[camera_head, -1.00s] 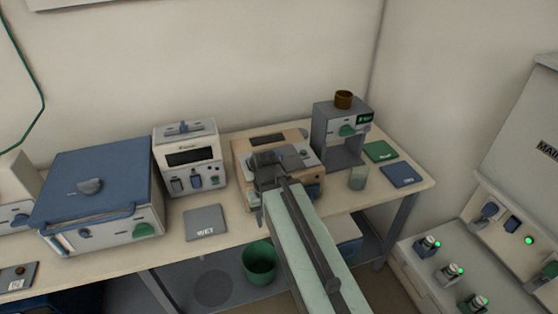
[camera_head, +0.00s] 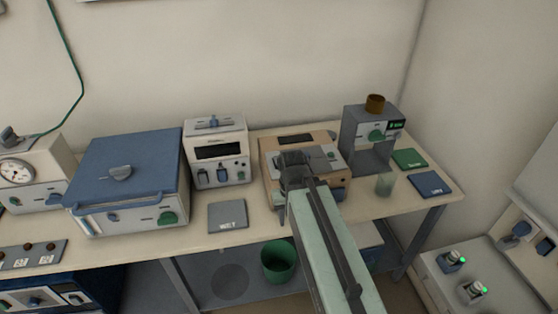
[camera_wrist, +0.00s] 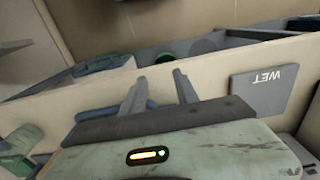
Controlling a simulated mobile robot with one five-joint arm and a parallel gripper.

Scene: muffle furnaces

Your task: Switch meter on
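No label in view names the meter. A white box (camera_head: 216,152) with a dark, blank display and switches on its front stands at the back of the bench. A tan device (camera_head: 272,172) with a dark display and grey top stands to its right. My gripper (camera_head: 293,158) overlaps the tan device's front left in the head view; I cannot tell whether it touches. In the wrist view two grey fingers (camera_wrist: 157,78) are spread apart with nothing visible between them. A blue part (camera_wrist: 146,106) shows partly hidden behind the left finger.
A grey plate marked WET (camera_head: 227,216) lies left of my gripper; it also shows upside down in the wrist view (camera_wrist: 262,91). A blue-lidded box (camera_head: 128,165) stands left. A green bin (camera_head: 279,262) is below.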

